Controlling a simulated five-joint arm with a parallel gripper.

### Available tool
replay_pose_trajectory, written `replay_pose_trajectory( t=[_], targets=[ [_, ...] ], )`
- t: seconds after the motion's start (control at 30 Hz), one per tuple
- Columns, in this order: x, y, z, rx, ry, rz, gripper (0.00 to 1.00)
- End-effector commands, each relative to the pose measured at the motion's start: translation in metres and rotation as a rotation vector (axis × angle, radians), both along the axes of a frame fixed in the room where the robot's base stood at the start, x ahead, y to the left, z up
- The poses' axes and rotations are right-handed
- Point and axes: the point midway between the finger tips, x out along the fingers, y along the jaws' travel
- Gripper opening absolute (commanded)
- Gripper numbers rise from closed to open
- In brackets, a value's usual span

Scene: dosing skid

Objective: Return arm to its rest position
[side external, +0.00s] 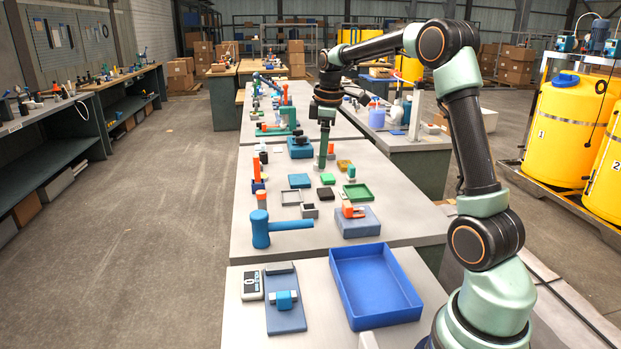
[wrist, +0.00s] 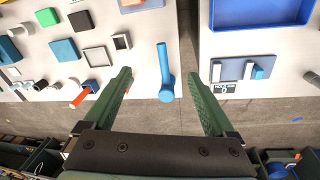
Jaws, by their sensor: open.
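My gripper (side external: 323,150) hangs over the middle bench in the side view, its fingers pointing down. In the wrist view its two green fingers (wrist: 160,77) are wide apart with nothing held between them. A blue mallet (wrist: 165,75) shows in the gap between the fingers, lying on the bench below. The mallet also shows near the bench's front edge in the side view (side external: 262,230). How high the fingertips are above the bench is hard to tell.
Small blocks and trays, such as a green tray (side external: 358,193) and a blue block (side external: 300,181), lie under and around my gripper. On the near bench are a blue bin (side external: 375,285) and a blue plate fixture (side external: 285,315). Yellow tanks (side external: 562,120) stand at right.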

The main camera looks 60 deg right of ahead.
Motion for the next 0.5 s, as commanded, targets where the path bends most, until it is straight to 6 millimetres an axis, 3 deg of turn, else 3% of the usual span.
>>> replay_pose_trajectory(
  t=[0.03, 0.2, 0.5],
  targets=[
    [-0.004, 0.02, 0.011, -0.003, -0.026, -0.023, 0.9],
    [-0.023, 0.076, 0.033, 0.008, -0.104, -0.123, 0.9],
    [-0.076, 0.162, 0.043, 0.078, -0.241, -0.297, 0.9]
  ],
)
